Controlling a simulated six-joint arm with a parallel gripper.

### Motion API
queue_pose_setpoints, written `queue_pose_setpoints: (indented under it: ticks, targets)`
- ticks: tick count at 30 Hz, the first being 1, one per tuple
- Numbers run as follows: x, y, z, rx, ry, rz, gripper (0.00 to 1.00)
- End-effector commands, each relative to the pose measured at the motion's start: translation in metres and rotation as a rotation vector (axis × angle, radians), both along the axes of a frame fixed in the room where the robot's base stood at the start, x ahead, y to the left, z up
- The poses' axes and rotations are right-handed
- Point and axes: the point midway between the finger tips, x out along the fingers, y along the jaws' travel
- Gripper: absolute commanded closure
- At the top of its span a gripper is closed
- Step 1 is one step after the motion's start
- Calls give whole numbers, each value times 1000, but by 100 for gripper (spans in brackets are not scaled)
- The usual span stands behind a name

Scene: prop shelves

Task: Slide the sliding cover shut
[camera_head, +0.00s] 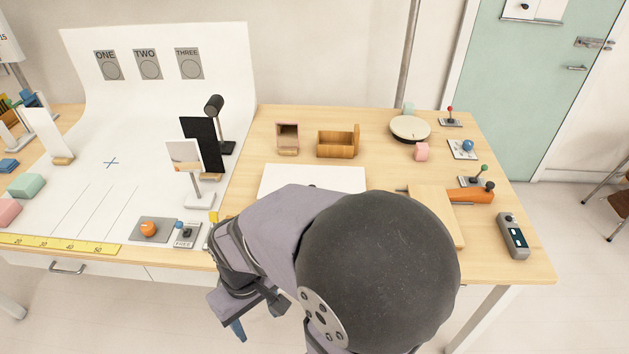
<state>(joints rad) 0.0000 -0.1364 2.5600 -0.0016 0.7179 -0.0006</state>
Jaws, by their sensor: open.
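A small wooden box (288,128) with a pale pinkish front stands at the back of the table; a small ledge shows at its foot. Right of it is a wider wooden box (336,151), open at the top, with a raised part at its right end. Which of these bears the sliding cover I cannot tell at this size. My gripper (262,296) is at the lower left of my arm, near the table's front edge, far from both boxes. It is open and seems empty; its tips are partly hidden.
A white sheet (312,178) lies in front of the boxes, partly behind my arm. A black panel (201,140) and a lamp (214,106) stand left.

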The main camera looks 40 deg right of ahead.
Motion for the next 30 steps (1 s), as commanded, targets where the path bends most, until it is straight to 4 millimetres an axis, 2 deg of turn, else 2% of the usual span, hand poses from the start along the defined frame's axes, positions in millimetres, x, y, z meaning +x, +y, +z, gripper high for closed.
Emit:
queue_pose_setpoints:
  ticks: [10,12,17,20,23,26,30]
  targets:
    - [0,0,0,0,0,0,48]
    - [0,0,0,0,0,0,59]
    - [14,-4,4,8,-8,-6,59]
    - [36,-14,9,21,-21,-12,59]
    - [71,-33,16,40,-48,-20,59]
    - [112,-64,22,59,-87,-28,59]
    - [166,-127,27,76,-154,-34,59]
